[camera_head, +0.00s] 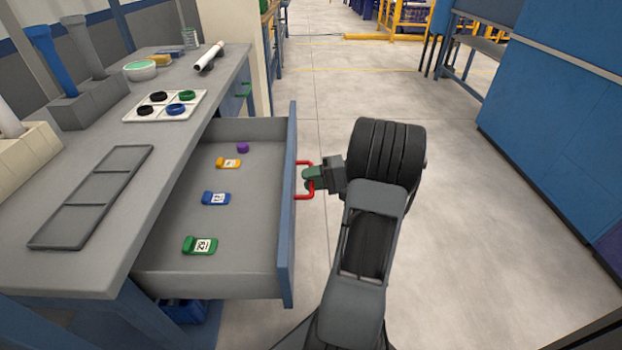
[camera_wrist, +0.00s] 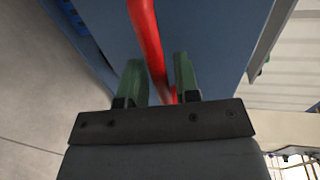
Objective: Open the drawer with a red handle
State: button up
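The drawer (camera_head: 170,262) has a grey inside and a blue front (camera_head: 291,215). It stands pulled well out from the workbench. Its red handle (camera_head: 311,194) is a bar on the outer face. The handle (camera_wrist: 147,35) also crosses the wrist view between my two green fingers. My gripper (camera_head: 313,178) is at the handle from the right side. In the wrist view my gripper (camera_wrist: 160,82) has one finger on each side of the bar, close together, and looks shut on it. The lower part of the bar is partly hidden by the gripper body.
Inside the drawer lie a green item (camera_head: 200,245), a blue item (camera_head: 216,198), a yellow item (camera_head: 229,162) and a purple piece (camera_head: 243,147). The workbench (camera_head: 100,245) holds a grey tray (camera_head: 66,227) and a white ring board (camera_head: 196,101). Open floor (camera_head: 480,250) lies right; a blue cabinet (camera_head: 560,110) stands beyond.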

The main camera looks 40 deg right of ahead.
jog(key=shift+o, duration=0.7)
jog(key=shift+d, duration=0.1)
jog(key=shift+s+d+r, duration=0.15)
jog(key=shift+d, duration=0.05)
jog(key=p+v, duration=0.3)
jog(key=v, duration=1)
jog(key=shift+s, duration=0.1)
